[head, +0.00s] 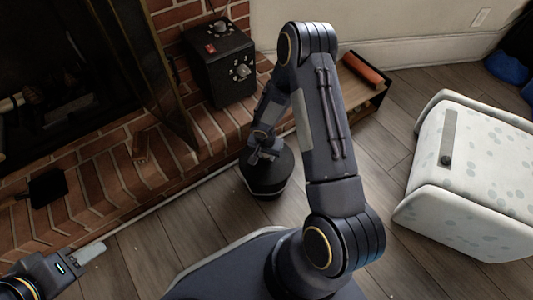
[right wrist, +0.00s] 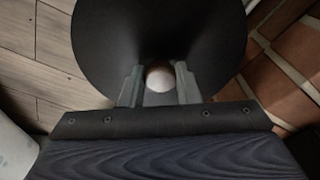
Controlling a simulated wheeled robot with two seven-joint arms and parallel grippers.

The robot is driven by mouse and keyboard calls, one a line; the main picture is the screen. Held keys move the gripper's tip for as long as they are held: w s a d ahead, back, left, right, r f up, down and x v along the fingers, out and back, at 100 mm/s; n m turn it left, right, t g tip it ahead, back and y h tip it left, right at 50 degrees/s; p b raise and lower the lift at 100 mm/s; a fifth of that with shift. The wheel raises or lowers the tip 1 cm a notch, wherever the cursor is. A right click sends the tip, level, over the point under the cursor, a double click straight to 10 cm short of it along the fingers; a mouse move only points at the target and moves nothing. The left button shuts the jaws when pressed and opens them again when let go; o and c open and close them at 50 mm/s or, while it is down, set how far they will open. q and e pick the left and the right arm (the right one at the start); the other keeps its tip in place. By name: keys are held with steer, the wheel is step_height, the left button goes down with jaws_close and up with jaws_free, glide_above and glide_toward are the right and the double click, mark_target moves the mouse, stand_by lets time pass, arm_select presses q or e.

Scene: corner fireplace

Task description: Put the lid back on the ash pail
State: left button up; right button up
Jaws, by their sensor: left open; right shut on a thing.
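The lid (right wrist: 100,50) is a wide black disc with a pale round knob (right wrist: 159,79) in the right wrist view. My right gripper (right wrist: 158,84) has its two fingers on either side of that knob and is shut on it. In the head view my right gripper (head: 264,150) is above a dark round shape, the lid over the ash pail (head: 268,192), on the floor by the hearth. The lid hides most of the pail, and I cannot tell whether it rests on the rim or is just above it. My left gripper (head: 88,254) is open and empty at the lower left.
The brick hearth (head: 205,130) runs beside the pail, with a black box with knobs (head: 222,62) on it. A black shovel-like piece (head: 45,187) lies at left. A wooden crate (head: 362,98) stands behind my right arm, and a pale spotted seat (head: 470,170) at right.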

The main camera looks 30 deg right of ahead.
steer(key=shift+f+b, duration=0.15)
steer(key=shift+b, duration=0.65)
stand_by(0.7)
stand_by(0.3)
steer(key=o, duration=1.1)
steer(key=shift+o, duration=0.6)
steer(key=o, duration=0.4)
steer(key=shift+r+p, duration=2.05)
steer(key=shift+r, duration=1.45)
